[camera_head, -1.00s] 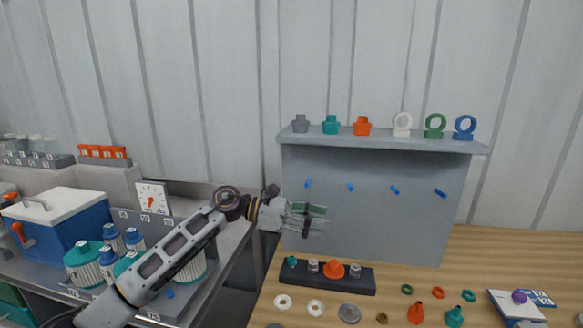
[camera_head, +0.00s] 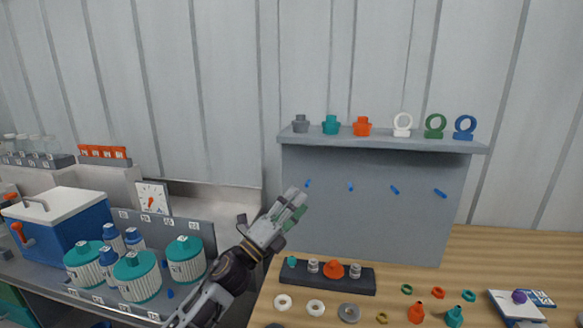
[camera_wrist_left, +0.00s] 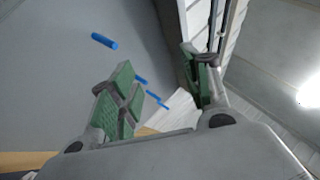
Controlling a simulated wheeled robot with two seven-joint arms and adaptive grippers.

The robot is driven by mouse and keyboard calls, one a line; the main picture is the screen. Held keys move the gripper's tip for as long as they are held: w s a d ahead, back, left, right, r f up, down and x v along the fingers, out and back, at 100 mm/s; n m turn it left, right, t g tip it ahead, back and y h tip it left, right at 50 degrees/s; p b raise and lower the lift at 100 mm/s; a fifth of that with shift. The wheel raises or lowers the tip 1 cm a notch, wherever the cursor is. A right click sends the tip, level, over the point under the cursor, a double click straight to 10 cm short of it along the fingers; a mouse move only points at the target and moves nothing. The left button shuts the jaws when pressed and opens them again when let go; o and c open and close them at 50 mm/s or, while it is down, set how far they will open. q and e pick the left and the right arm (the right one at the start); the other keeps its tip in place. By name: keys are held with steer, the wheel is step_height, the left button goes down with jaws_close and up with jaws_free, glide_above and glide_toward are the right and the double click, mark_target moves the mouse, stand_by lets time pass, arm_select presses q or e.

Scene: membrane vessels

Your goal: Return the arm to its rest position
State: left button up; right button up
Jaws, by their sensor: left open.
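My left gripper (camera_head: 293,206) is in front of the left edge of the grey pegboard panel (camera_head: 375,215) in the head view, pointing up and to the right. In the left wrist view its two green-padded fingers (camera_wrist_left: 160,88) stand apart with nothing between them. My left arm comes up from the bottom of the head view, in front of the bench edge. My right gripper is in neither view.
The panel carries several blue pegs (camera_head: 395,190) and a shelf (camera_head: 385,141) with coloured fittings. A dark rack (camera_head: 326,278) with small parts stands on the wooden table (camera_head: 490,255). Teal-lidded vessels (camera_head: 138,277) and a blue cooler box (camera_head: 62,232) stand at left.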

arm_select(q)
steer(key=s+a+f+n+g+y, duration=0.1)
steer(key=s+a+f+n+y, duration=0.2)
steer(key=a+f+n+y, duration=0.7)
steer(key=s+a+f+n+y, duration=0.2)
steer(key=a+f+n+y, duration=0.45)
steer(key=f+n, duration=0.55)
steer(key=s+a+f+n+g, duration=0.35)
steer(key=s+f+g, duration=0.35)
steer(key=s, duration=0.6)
steer(key=s+a+f+n+g, duration=0.3)
steer(key=s+f+n+g, duration=0.15)
steer(key=s+f, duration=0.7)
steer(key=s+a+f+g, duration=0.1)
steer(key=s+f, duration=0.1)
steer(key=f, duration=1.3)
steer(key=s+a+f, duration=0.1)
steer(key=a+f, duration=0.1)
steer(key=f, duration=1.3)
steer(key=s+a+f, duration=0.3)
steer(key=s+f, duration=0.6)
steer(key=s, duration=0.1)
steer(key=s+a+f+m+g+y+p, duration=0.1)
steer(key=s+a+f, duration=0.3)
steer(key=s+f, duration=0.5)
steer(key=shift+s+a+f, duration=0.25)
steer(key=shift+s, duration=0.5)
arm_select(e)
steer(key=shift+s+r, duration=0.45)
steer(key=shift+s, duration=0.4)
